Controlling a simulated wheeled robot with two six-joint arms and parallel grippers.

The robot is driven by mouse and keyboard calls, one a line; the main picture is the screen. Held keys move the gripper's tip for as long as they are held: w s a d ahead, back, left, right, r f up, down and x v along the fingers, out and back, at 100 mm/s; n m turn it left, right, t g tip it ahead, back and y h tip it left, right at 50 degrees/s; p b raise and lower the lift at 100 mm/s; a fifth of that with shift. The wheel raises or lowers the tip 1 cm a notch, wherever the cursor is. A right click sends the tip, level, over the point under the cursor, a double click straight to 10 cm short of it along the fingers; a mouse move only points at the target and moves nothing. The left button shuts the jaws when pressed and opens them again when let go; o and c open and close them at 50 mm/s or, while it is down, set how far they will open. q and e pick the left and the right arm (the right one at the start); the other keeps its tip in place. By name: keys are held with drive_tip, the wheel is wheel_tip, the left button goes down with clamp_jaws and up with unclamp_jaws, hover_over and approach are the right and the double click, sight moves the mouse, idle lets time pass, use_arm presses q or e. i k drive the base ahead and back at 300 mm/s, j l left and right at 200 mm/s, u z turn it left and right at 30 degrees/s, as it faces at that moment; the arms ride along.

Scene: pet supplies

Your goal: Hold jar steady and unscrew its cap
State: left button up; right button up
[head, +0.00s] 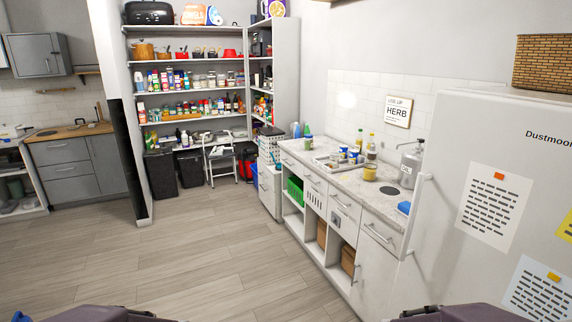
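A small yellowish jar (370,173) stands upright on the pale counter (350,182), right of the middle of the head view. Its top looks yellow; I cannot make out the cap's edge. I cannot be sure that it is the task's jar, since other small containers stand close by. No gripper touches it. Parts of my own arms show only at the bottom edge, far from the counter. Neither gripper's fingers are in view.
A tray (322,161) with blue-and-white cans (343,153) sits left of the jar. A white fridge (455,150) is close on the right. The wooden floor (190,255) ahead is clear.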

sight(309, 142)
drive_tip(key=i+u, duration=0.35)
drive_tip(key=i, duration=2.45)
drive_tip(key=i+j+z, duration=0.1)
drive_tip(key=i+z, duration=0.3)
drive_tip(key=i+j+z, duration=0.25)
drive_tip(key=i+z, duration=0.2)
drive_tip(key=i+j+z, duration=0.85)
drive_tip(key=j, duration=0.15)
drive_tip(key=i+j+z, duration=0.25)
drive_tip(key=j+z, duration=0.15)
drive_tip(key=j, duration=0.25)
drive_tip(key=i+j+z, duration=0.2)
drive_tip(key=j+z, duration=0.2)
drive_tip(key=j, duration=0.3)
